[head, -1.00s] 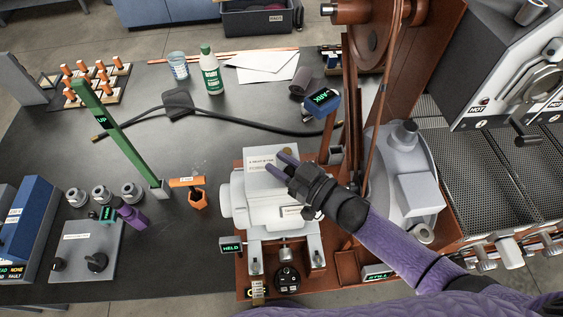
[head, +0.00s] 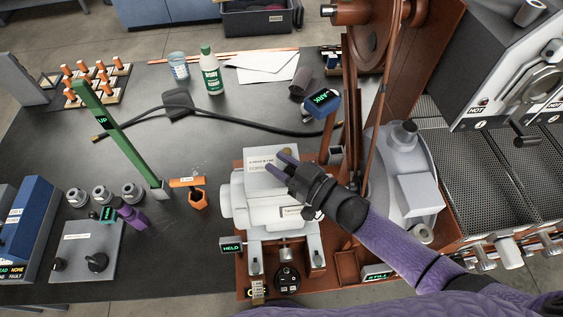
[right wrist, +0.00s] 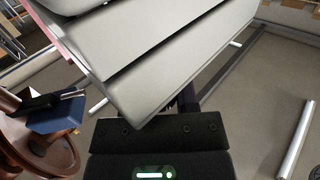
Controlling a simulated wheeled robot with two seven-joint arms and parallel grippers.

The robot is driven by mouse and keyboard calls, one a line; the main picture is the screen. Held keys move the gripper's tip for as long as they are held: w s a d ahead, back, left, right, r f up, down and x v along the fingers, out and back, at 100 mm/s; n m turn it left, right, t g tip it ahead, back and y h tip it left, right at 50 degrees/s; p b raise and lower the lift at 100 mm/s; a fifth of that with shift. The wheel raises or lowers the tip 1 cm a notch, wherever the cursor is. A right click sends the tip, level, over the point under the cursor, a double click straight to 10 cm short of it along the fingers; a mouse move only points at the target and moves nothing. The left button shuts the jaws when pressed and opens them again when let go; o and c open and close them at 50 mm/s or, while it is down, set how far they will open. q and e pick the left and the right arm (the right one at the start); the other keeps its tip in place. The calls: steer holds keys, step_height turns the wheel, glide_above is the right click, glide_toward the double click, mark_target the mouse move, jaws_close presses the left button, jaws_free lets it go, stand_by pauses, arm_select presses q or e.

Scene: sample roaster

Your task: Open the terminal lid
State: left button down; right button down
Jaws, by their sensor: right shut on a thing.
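A pale grey motor with a box-shaped terminal housing (head: 254,211) sits on the rust-brown machine base. A pale lid (head: 259,165) with a printed label lies over the housing's far part. My right gripper (head: 277,160) reaches in from the right, its purple fingers at the lid's right side, shut on the lid. The fingers and wrist hide part of the lid and housing. In the right wrist view, pale flat panels (right wrist: 165,50) fill the space above the dark gripper body; the fingertips are hidden there. My left gripper is not in view.
A green lever (head: 112,128) marked UP stands at left by an orange part (head: 197,199). A blue-headed post (head: 322,102) and belt stand close behind my right wrist. A perforated tray (head: 470,190) lies at right. The black table (head: 100,165) has free room at left.

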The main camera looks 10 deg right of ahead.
mark_target(281, 164)
steer(key=w+r+m+g+h+p, duration=0.1)
steer(key=w+r+m+g+p, duration=0.1)
steer(key=p, duration=0.4)
steer(key=shift+w+r+h, duration=0.15)
steer(key=shift+r+h, duration=0.25)
steer(key=shift+w+r+m+g+p, duration=0.2)
steer(key=shift+w+m+g+p, duration=0.5)
steer(key=shift+p, duration=0.25)
steer(key=shift+w, duration=0.35)
steer(key=shift+w+h, duration=0.1)
steer(key=shift+h, duration=0.2)
